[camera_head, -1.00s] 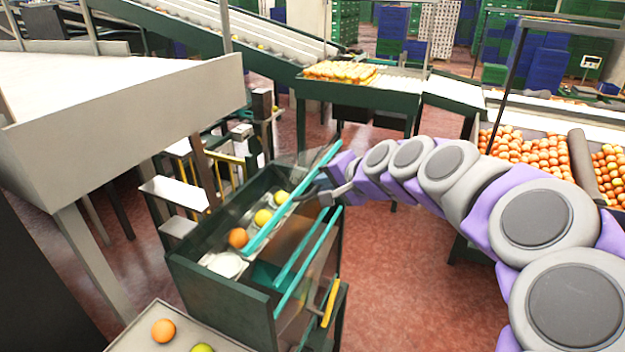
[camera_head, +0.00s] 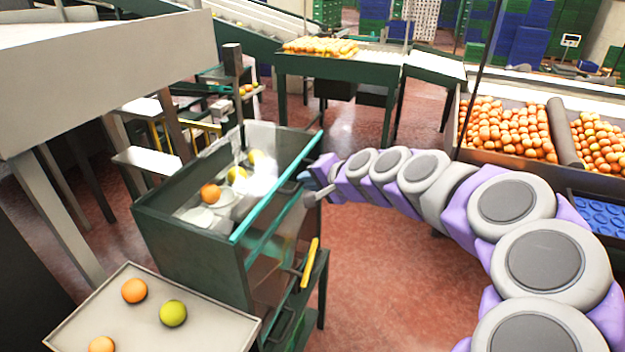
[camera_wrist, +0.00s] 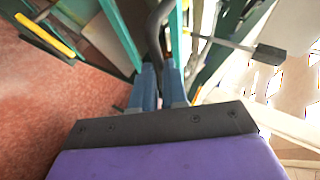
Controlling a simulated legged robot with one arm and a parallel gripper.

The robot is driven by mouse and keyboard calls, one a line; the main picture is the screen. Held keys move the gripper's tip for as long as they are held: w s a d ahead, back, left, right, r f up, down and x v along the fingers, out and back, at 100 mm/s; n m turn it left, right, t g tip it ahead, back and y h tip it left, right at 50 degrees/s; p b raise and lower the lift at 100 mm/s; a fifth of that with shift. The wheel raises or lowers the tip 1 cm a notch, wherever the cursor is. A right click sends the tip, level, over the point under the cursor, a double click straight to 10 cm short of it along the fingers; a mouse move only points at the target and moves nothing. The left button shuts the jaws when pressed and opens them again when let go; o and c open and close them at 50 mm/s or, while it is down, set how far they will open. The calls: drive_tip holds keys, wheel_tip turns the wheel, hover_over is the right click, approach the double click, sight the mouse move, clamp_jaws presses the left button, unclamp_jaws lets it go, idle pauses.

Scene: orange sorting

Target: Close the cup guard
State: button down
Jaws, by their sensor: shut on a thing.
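The cup guard (camera_head: 283,190) has a teal edge and runs along the right rim of the dark green machine (camera_head: 180,250). Its teal bars lie close together there, with no wide gap showing in the head view. My gripper (camera_head: 307,182) is at the guard's right side, near its far half. In the wrist view, its two blue fingers (camera_wrist: 160,85) are shut around a dark curved handle (camera_wrist: 155,35). Behind the guard, pale cups hold an orange fruit (camera_head: 210,194) and yellow-green fruits (camera_head: 237,174). Glare hides part of the cups.
A tray (camera_head: 225,325) with oranges and a green fruit stands at the front left. A yellow handle (camera_head: 310,263) sticks out low on the machine's right side. A bin of oranges (camera_head: 505,130) stands at the right.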

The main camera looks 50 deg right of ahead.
drive_tip(key=shift+s+a+f, duration=0.1)
drive_tip(key=shift+s+f, duration=0.05)
drive_tip(key=shift+f, duration=0.4)
drive_tip(key=shift+s+a+f, duration=0.1)
drive_tip(key=shift+f, duration=0.4)
drive_tip(key=c, duration=1.2)
unclamp_jaws()
drive_tip(key=shift+o, duration=0.2)
drive_tip(key=shift+d, duration=0.25)
drive_tip(key=shift+w+r, duration=0.15)
drive_tip(key=shift+r, duration=0.1)
